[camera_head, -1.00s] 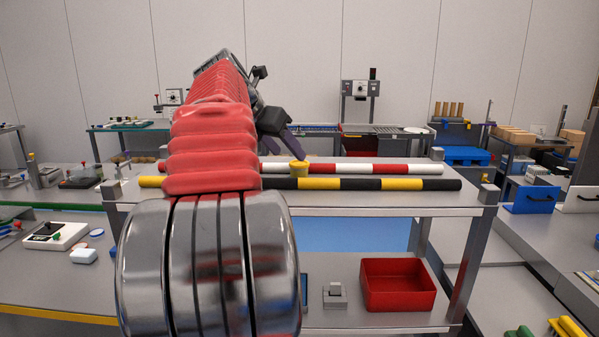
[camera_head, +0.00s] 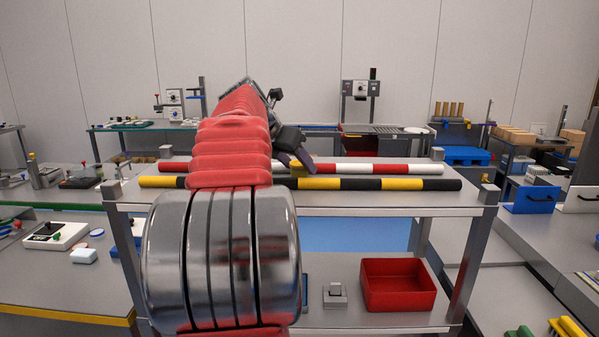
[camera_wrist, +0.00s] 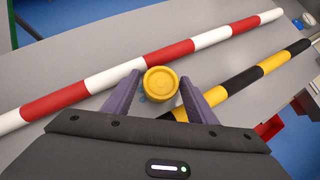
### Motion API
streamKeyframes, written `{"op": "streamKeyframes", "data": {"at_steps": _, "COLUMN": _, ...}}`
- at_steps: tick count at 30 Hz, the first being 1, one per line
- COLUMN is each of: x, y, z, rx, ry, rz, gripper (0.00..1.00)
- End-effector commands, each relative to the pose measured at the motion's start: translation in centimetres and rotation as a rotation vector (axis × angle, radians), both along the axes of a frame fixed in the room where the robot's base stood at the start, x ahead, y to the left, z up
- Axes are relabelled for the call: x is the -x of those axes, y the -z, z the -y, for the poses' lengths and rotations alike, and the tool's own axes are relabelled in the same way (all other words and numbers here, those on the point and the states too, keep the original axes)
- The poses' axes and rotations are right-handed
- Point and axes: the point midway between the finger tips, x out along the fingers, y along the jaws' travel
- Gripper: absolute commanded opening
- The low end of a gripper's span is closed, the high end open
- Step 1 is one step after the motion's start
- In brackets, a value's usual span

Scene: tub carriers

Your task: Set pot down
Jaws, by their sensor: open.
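The yellow round pot (camera_wrist: 161,83) shows from above in the wrist view, between the tips of my gripper's two purple fingers. My gripper (camera_wrist: 160,77) is open, with one finger on each side of the pot. Whether a finger touches the pot I cannot tell. The pot appears over the grey rack top (camera_wrist: 75,57), between the red-and-white bar (camera_wrist: 112,75) and the black-and-yellow bar (camera_wrist: 240,85). In the head view my gripper (camera_head: 293,160) is low over the rack and mostly hides the pot.
The two striped bars lie along the rack top on either side of the pot. A red bin (camera_head: 398,307) and a small grey block (camera_head: 335,296) are on the lower shelf. The rack top beyond the bars' right ends holds a small grey post (camera_head: 489,190).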

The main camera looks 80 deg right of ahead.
Motion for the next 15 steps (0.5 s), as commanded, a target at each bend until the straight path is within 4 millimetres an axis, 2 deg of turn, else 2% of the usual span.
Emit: {"op": "streamKeyframes", "data": {"at_steps": 15, "x": 0.24, "y": 0.45, "z": 0.48, "rx": 0.001, "ry": 0.001, "rz": 0.0, "gripper": 0.52}}
